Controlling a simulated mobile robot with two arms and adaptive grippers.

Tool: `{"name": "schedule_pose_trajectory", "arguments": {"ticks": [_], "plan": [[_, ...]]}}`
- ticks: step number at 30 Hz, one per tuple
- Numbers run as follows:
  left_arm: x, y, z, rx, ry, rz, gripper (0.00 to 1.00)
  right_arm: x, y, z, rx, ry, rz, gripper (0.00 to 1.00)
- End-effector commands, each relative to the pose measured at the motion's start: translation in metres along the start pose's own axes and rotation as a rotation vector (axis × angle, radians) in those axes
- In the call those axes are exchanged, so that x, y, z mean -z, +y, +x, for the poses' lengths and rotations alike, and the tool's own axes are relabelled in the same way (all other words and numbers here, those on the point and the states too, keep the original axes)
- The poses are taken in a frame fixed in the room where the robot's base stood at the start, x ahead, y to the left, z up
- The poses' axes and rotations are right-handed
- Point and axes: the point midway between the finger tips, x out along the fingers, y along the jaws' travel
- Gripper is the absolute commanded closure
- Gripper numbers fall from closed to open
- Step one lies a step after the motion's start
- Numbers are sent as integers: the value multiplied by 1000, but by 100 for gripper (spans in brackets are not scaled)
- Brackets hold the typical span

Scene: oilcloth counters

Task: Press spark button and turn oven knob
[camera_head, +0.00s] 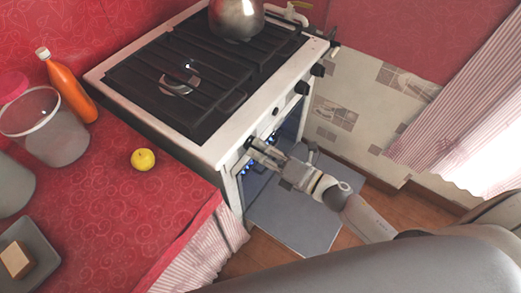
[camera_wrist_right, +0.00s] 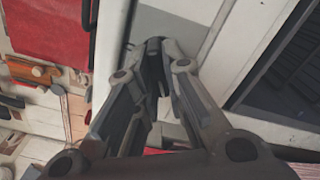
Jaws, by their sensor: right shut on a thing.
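The white stove (camera_head: 212,152) stands in the middle of the head view, with a black hob grate on top. Dark knobs (camera_head: 302,88) line its front panel. My right gripper (camera_head: 256,148) is at the near end of this panel, its fingers pointing at it. In the wrist view the fingers (camera_wrist_right: 155,60) are closed together at the panel, around an oven knob that they mostly hide. I cannot make out the spark button for certain. Small blue lights show below the gripper. My left gripper is not in view.
A metal kettle (camera_head: 236,18) stands on the far burner. A red counter (camera_head: 115,215) on the left holds a lemon (camera_head: 143,159), an orange bottle (camera_head: 70,90) and a clear container (camera_head: 55,135). The floor right of the stove is open.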

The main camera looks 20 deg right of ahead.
Motion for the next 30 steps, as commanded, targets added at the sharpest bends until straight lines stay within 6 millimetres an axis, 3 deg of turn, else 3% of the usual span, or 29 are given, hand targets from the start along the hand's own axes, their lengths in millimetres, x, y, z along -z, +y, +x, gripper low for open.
{"name": "schedule_pose_trajectory", "arguments": {"ticks": [10, 11, 15, 25, 30], "plan": [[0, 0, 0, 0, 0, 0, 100, 2, -1, -1, 3, 3, 0, 100], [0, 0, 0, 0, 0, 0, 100, 2, -1, -1, 3, 3, 0, 87], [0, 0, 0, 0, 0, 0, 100, 1, -1, 0, 2, 2, 0, 69], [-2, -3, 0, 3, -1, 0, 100, 0, 0, -1, 1, 1, 0, 68], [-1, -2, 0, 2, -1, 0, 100, 1, -1, -15, 2, 2, 2, 68]]}}
